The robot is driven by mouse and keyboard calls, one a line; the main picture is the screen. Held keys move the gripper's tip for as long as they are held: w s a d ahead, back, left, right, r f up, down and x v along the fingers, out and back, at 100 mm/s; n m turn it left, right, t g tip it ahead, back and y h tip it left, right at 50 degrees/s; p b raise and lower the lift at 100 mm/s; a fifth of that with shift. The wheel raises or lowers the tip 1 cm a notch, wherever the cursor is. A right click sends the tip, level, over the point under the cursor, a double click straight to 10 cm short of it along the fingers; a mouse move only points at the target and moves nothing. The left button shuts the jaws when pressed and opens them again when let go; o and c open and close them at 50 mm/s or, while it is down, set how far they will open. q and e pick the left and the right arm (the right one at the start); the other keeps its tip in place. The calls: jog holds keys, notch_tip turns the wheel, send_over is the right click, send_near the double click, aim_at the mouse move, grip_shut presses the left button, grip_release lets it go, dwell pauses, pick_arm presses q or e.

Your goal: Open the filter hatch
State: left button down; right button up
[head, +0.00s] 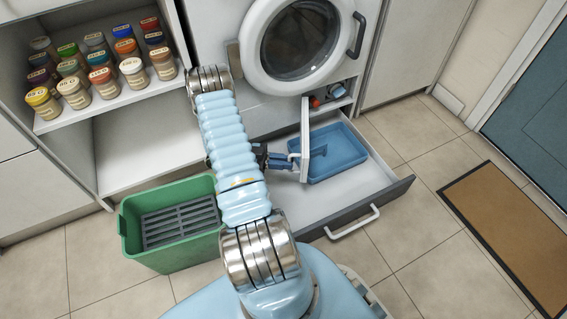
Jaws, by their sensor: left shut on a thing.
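The white washing machine (251,28) stands at the top middle with its round door closed. The filter hatch (305,140) is a white panel, seen nearly edge-on, standing swung out from the lower front of the machine. Behind it the recess shows a red knob (315,102) and a small blue part (338,91). My left gripper (292,160) is at the hatch's left side, shut on its handle. My forearm covers part of the machine's lower front. My right gripper is not in view.
An open drawer (377,200) holding a blue tub (345,152) lies below the hatch. A green crate (128,232) stands on the floor left of my arm. Spice jars (132,74) fill an open shelf. A brown mat (500,218) lies right; the floor between is clear.

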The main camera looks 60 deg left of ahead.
pick_arm(q)
jog(key=shift+w+a+r, duration=0.2)
jog(key=shift+w+a, duration=0.2)
jog(key=shift+a, duration=0.05)
jog(key=c, duration=1.2)
grip_release()
jog(key=shift+o, duration=0.2)
jog(key=shift+f, duration=0.1)
jog(key=shift+s+d, duration=0.1)
jog(key=v, duration=1.4)
jog(key=shift+d, duration=0.1)
